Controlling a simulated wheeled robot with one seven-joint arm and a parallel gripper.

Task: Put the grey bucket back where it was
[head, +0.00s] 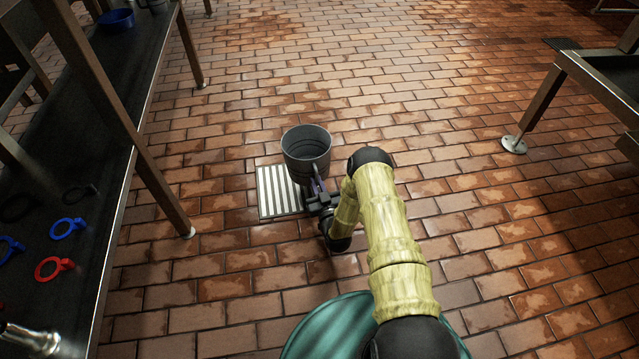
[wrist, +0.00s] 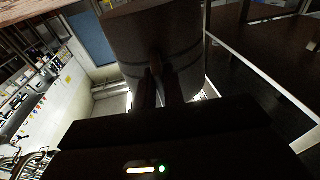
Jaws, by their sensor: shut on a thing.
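The grey bucket (head: 306,150) is upright in the head view, above or beside a floor grate; I cannot tell whether it touches the floor. My gripper (head: 317,188) is at the bucket's near side, shut on it. The bucket's underside and the exact contact of the fingers are hidden.
A striped metal grate (head: 279,192) lies in the brick floor under and left of the bucket. A dark bench (head: 110,110) on the left carries red and blue rings and a blue bowl (head: 117,20). Another table (head: 600,75) stands at right. The floor between is clear.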

